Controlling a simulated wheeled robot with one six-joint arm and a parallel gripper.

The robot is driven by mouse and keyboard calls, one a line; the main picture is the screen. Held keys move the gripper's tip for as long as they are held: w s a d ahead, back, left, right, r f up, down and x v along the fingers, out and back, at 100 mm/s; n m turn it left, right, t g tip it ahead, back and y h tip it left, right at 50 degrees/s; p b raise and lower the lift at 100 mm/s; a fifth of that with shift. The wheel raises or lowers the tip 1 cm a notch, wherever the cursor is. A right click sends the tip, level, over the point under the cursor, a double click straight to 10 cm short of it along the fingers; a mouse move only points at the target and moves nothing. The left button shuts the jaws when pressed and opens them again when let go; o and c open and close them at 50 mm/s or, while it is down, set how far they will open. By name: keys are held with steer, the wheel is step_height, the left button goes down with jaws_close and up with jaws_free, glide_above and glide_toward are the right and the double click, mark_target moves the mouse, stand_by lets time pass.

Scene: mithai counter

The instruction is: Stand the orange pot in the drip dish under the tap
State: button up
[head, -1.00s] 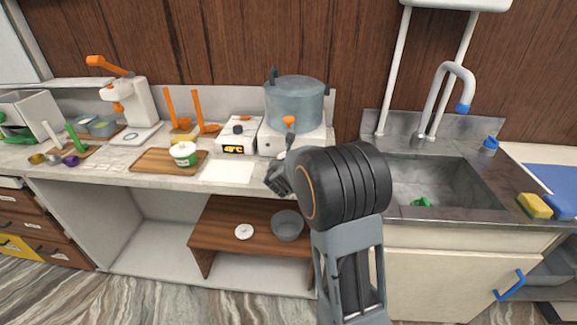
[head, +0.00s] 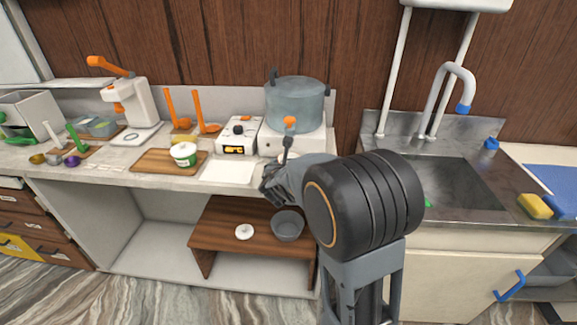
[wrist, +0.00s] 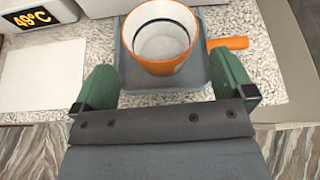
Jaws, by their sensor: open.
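In the wrist view the orange pot (wrist: 160,66), pale inside, appears upright within the grey drip dish (wrist: 192,78). An orange handle (wrist: 228,43) sticks out to the right. My gripper (wrist: 165,72) is open, its green fingers apart on the near left and near right of the pot and dish, not closed on either. Whether the pot's base rests flat is hidden. In the head view my gripper (head: 272,187) is at the counter's front edge and hides the pot and dish. The tap with its orange knob (head: 290,122) is in front of the large steel vessel (head: 296,100).
A white sheet (head: 228,172) and a 49°C display box (head: 238,140) are left of the gripper. A board (head: 155,161) with a white-and-green tub (head: 184,153) is further left. A sink (head: 455,185) is right. A low shelf (head: 225,215) holds a grey bowl (head: 287,226).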

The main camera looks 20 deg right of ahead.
steer(key=s+r+m+g, duration=0.2)
steer(key=s+m+g, duration=0.4)
steer(key=s+m, duration=1.15)
steer(key=s+a+f+m+g+y, duration=0.1)
steer(key=s+a+m+g+y, duration=0.1)
steer(key=s+a+m+y, duration=0.5)
steer(key=a+m, duration=0.3)
steer(key=m, duration=0.3)
steer(key=shift+s+f+p, duration=0.3)
step_height(320, 180, up, 5)
steer(key=p, duration=0.4)
steer(key=shift+r, duration=0.1)
